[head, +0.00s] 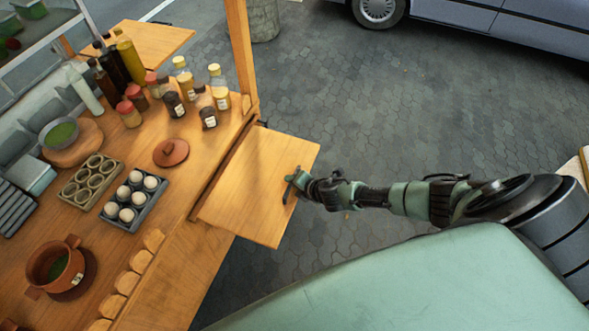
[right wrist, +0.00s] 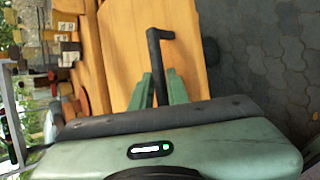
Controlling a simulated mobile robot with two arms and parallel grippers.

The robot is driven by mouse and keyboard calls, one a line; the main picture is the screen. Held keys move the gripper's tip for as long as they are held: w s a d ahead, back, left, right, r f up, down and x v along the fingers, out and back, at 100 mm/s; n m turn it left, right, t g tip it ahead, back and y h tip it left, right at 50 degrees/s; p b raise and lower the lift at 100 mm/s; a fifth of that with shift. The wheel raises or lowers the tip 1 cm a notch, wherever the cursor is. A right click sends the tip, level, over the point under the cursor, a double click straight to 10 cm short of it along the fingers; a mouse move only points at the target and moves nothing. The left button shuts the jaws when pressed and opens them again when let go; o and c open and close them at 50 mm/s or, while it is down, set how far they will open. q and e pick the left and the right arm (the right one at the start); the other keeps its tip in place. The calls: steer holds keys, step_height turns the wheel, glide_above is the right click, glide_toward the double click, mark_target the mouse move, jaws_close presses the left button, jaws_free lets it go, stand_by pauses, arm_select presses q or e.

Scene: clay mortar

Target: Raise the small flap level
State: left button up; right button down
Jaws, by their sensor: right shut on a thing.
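The small flap (head: 258,190) is a plain wooden board joined to the right edge of the wooden counter along a dark hinge strip. It stands out from the counter and looks near the counter top's height; its exact angle is hard to judge. In the right wrist view the flap (right wrist: 195,75) fills the upper middle, with a black bent handle (right wrist: 153,48) on it. My right gripper (head: 292,184) is at the flap's outer edge. Its green fingers (right wrist: 157,88) are shut on the handle. My left gripper is not in view.
The counter (head: 150,215) holds bottles (head: 130,65), a tray of white eggs (head: 133,200), a clay lid (head: 171,152) and a clay pot (head: 55,265). A wooden post (head: 240,55) rises by the flap's back corner. Paving (head: 370,110) beyond the flap is clear; a car (head: 480,25) stands behind.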

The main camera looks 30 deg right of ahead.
steer(key=shift+w+a+r, duration=0.35)
steer(key=shift+a+r, duration=0.1)
steer(key=c, duration=1.4)
jaws_free()
steer(key=shift+c, duration=0.2)
steer(key=shift+f, duration=0.15)
steer(key=shift+s+d+f, duration=0.15)
steer(key=shift+d, duration=0.1)
steer(key=v, duration=0.7)
steer(key=shift+s+r+b, duration=0.2)
steer(key=shift+r+b, duration=0.15)
steer(key=shift+a, duration=0.2)
